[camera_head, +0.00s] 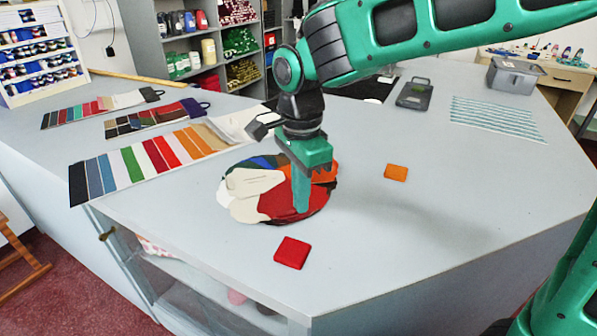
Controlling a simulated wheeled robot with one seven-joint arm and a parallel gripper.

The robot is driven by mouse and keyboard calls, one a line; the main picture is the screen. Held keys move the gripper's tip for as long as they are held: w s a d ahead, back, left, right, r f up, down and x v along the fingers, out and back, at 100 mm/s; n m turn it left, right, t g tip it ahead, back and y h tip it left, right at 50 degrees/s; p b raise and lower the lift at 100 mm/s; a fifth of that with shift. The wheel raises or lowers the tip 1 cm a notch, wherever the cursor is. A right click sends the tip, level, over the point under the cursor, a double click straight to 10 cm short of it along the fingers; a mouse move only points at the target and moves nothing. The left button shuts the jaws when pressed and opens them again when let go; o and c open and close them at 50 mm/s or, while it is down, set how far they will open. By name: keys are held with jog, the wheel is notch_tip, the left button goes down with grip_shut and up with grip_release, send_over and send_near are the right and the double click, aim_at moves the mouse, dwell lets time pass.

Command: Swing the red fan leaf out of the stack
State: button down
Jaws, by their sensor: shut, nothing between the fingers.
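The fan stack (256,176) lies on the grey counter, its leaves spread in a rough round of white, blue, green, orange and dark colours. The red leaf (280,205) shows at the front of the round, below my gripper. My green gripper (301,208) points straight down with its fingers together and nothing between them. Its fingertips are over the red leaf, at or just above its surface; I cannot tell whether they touch. The gripper hides part of the red and orange leaves behind it.
A loose red square (291,253) lies in front of the stack and an orange square (396,172) to its right. Striped swatch cards (150,155) lie at left. A grey bin (515,73) stands at back right.

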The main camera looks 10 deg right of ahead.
jog(key=shift+s+a+m, duration=0.2)
jog(key=shift+a+m, duration=0.35)
jog(key=shift+a, duration=0.1)
jog(key=shift+s+a+m, duration=0.15)
jog(key=shift+a+m, duration=0.4)
jog(key=shift+a, duration=0.1)
jog(key=shift+a, duration=0.1)
jog(key=shift+s+a+m, duration=0.1)
jog(key=shift+a+m, duration=1)
jog(key=shift+a, duration=0.15)
jog(key=shift+a, duration=0.25)
jog(key=shift+r, duration=0.1)
